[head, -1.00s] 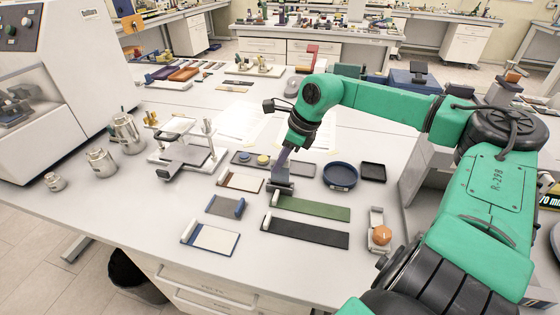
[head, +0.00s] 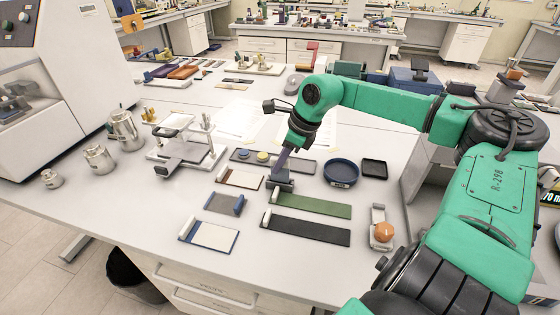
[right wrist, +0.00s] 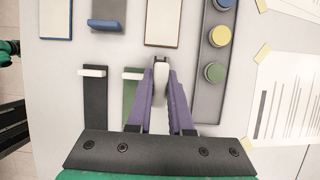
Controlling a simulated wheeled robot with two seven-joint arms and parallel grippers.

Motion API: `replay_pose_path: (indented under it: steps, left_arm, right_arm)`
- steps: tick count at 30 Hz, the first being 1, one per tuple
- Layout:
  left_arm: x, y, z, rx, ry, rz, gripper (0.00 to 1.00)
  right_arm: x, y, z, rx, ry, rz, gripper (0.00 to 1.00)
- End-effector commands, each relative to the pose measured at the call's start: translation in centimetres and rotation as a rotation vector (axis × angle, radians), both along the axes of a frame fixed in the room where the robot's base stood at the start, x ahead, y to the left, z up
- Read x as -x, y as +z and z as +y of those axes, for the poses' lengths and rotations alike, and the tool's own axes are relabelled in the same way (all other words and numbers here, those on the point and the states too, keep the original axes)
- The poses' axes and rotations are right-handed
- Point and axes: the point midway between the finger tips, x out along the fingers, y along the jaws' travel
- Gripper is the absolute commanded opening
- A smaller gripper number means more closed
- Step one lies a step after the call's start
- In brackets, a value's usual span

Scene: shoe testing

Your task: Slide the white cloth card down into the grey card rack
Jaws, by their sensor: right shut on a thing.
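My right gripper (head: 283,163) points down over the small dark grey rack (head: 279,184) on the table, in the middle of the head view. In the right wrist view its purple fingers (right wrist: 160,95) are shut on a thin whitish piece (right wrist: 160,74), seen almost edge-on, which I take to be the white cloth card. The fingers hide most of it in the head view. I cannot tell how deep the card sits in the rack. My left gripper is not in view.
Sample boards lie close around: a green one (head: 315,206), a black one (head: 310,230), a white one with a blue edge (head: 215,236) and a brown-and-white one (head: 241,179). A round blue dish (head: 341,172) and a black tray (head: 375,168) are to the right.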

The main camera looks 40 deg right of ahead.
Motion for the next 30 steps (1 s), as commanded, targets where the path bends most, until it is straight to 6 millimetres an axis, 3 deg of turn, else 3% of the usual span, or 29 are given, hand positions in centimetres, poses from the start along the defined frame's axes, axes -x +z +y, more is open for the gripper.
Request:
replay_pose_path:
  steps: [21,22,24,30]
  left_arm:
    - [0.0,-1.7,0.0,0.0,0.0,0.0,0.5]
    - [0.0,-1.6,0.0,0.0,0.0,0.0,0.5]
    - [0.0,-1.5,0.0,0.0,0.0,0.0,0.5]
    - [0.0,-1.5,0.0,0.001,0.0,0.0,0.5]
  right_arm:
    - [0.0,-1.9,0.0,0.0,0.0,0.0,0.0]
    - [0.0,-1.8,0.0,0.0,0.0,0.0,0.3]
    - [0.0,-1.7,0.0,0.0,0.0,0.0,0.54]
    - [0.0,-1.7,0.0,0.0,0.0,0.0,0.54]
